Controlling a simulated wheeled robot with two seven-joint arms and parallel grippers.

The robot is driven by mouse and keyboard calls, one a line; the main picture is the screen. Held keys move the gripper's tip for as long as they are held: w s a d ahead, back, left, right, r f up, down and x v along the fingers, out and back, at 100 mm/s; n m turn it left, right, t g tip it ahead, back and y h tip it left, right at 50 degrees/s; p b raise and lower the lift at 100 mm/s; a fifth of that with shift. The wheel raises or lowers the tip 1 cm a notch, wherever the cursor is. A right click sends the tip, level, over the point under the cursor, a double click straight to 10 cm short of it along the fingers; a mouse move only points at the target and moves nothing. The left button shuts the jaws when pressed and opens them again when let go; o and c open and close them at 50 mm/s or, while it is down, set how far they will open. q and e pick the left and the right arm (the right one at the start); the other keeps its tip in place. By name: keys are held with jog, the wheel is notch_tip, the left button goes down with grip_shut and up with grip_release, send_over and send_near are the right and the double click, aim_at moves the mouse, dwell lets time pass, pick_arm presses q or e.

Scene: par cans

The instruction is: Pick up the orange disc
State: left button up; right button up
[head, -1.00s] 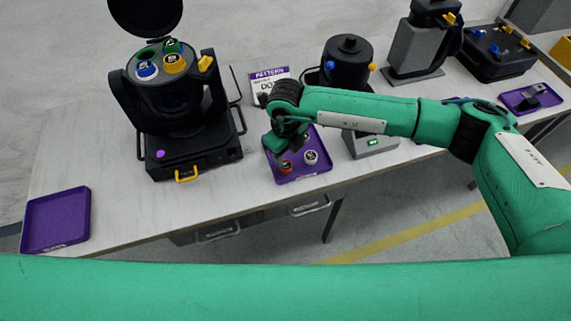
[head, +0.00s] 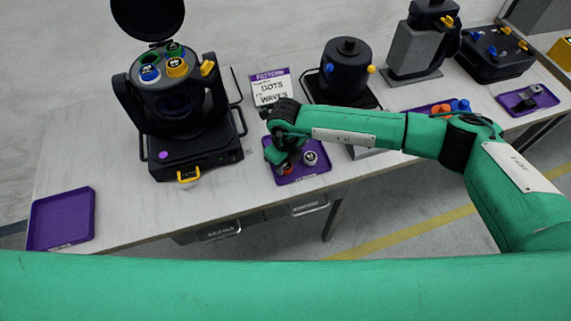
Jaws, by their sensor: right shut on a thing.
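The orange disc (head: 287,171) is at the left part of a small purple tray (head: 318,174) on the table, mostly hidden under my right gripper. My right gripper (head: 284,163) points down over the tray and is shut on the orange disc. I cannot tell whether the disc is clear of the tray floor. A grey-white disc (head: 310,158) sits in the same tray, just right of the gripper. My left gripper is out of view.
A black lamp head (head: 175,100) holding blue, yellow and green discs stands at left. An empty purple tray (head: 60,219) lies at the front left. A sign (head: 270,88) reading dots and waves stands behind the gripper. A black canister (head: 345,65) stands farther right.

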aim_at(286, 165)
jog(key=shift+r, duration=0.15)
